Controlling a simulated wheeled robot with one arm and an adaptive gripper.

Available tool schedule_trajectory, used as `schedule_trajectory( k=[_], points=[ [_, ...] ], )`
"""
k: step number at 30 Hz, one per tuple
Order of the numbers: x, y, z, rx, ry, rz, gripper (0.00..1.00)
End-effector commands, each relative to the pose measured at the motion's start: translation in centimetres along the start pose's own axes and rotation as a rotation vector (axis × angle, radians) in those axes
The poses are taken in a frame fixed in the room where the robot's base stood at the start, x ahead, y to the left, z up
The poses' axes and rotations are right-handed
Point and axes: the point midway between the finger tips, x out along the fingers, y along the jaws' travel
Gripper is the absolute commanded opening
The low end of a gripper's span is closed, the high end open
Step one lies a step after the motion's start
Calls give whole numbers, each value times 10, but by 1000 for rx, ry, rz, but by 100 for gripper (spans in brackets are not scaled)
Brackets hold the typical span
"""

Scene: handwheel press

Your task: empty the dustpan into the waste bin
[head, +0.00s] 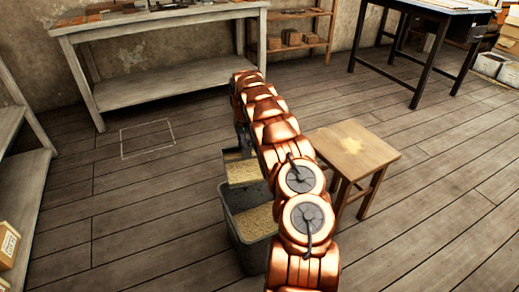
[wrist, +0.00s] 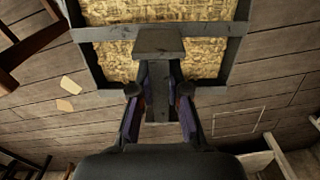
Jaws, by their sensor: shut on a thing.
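My gripper (wrist: 160,98) is shut on the handle of the grey dustpan (wrist: 205,30) in the wrist view. In the head view the dustpan (head: 243,184) is over the grey waste bin (head: 236,222), left of my arm, with pale tan grainy stuff on it. The bin also holds tan stuff, seen below the dustpan; its dark rim shows in the wrist view (wrist: 99,77). The dustpan looks about level; I cannot tell whether it touches the bin. In the head view my arm hides most of my gripper and part of the bin.
A wooden stool (head: 371,153) with a pale yellow patch on top stands just right of the bin. A grey workbench (head: 165,86) is behind, a dark table (head: 425,30) at back right. A pale outlined square (head: 147,138) marks clear floor at left.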

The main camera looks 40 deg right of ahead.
Motion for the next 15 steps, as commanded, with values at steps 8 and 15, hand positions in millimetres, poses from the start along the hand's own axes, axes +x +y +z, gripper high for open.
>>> schedule_trajectory(
  k=[8,15],
  points=[
    [32,58,-7,89,7,-4,0],
    [36,63,-5,96,16,-4,0]
  ],
)
